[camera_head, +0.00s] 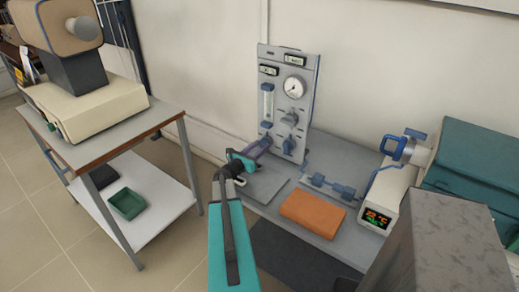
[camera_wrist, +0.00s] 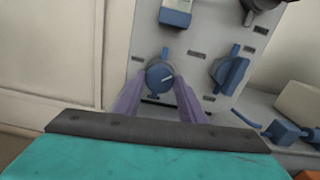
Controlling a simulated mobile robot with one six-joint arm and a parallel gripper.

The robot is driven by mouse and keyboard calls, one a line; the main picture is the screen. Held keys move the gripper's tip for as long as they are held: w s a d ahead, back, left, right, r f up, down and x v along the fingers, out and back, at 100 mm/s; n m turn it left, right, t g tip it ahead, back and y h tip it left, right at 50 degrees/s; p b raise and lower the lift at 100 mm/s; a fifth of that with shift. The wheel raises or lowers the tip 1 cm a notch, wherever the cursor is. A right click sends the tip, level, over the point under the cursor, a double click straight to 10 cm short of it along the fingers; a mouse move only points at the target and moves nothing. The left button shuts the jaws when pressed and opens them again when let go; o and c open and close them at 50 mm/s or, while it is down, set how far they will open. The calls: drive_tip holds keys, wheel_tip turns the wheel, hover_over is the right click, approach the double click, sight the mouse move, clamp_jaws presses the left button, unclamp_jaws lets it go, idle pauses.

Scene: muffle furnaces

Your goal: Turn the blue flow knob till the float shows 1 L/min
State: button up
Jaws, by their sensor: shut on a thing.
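The grey gas panel (camera_head: 291,125) stands upright against the wall on the bench. A clear flow tube (camera_head: 267,102) with blue ends is on its left side; the float's level is too small to read. My gripper (camera_head: 264,143) reaches the panel's lower left. Its purple fingers (camera_wrist: 159,92) are shut on the knob, one on each side. In the head view the fingers largely hide the knob.
A blue valve handle (camera_wrist: 229,73) is right of the knob on the panel, close to my right finger. A round gauge (camera_head: 294,87) is above. An orange block (camera_head: 312,213) lies on the bench, with blue fittings (camera_head: 330,187) behind it. A cream device (camera_head: 384,200) with a lit display stands right.

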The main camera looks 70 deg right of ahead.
drive_tip(key=shift+b, duration=0.45)
drive_tip(key=o, duration=1)
drive_tip(key=shift+o, duration=0.2)
drive_tip(key=shift+a, duration=0.15)
drive_tip(key=b+v, duration=0.3)
drive_tip(key=v, duration=1)
drive_tip(key=shift+w+a, duration=0.1)
drive_tip(key=shift+a, duration=0.2)
